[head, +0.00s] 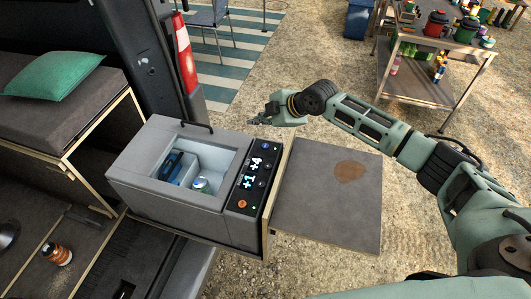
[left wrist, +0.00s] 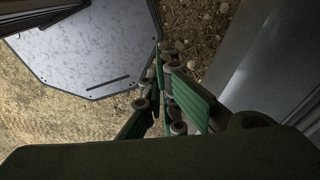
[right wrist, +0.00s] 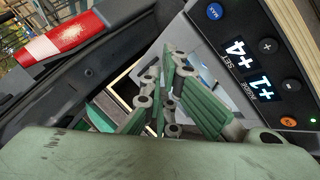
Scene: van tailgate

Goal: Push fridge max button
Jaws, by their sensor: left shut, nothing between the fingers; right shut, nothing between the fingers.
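The grey fridge box (head: 150,203) stands on the van's slide with its top open. Its dark control panel (head: 243,205) has a lit display reading +1 and +4. The blue MAX button (right wrist: 214,11) is at the panel's top end in the right wrist view, with round plus and minus buttons and an orange button along the panel. My left gripper (left wrist: 160,58) is shut and empty, outside the head view.
A grey board (head: 325,215) with a brown stain lies right of the fridge. A blue item and a round item lie inside the fridge. A workbench (head: 425,85) with bottles is at the back right.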

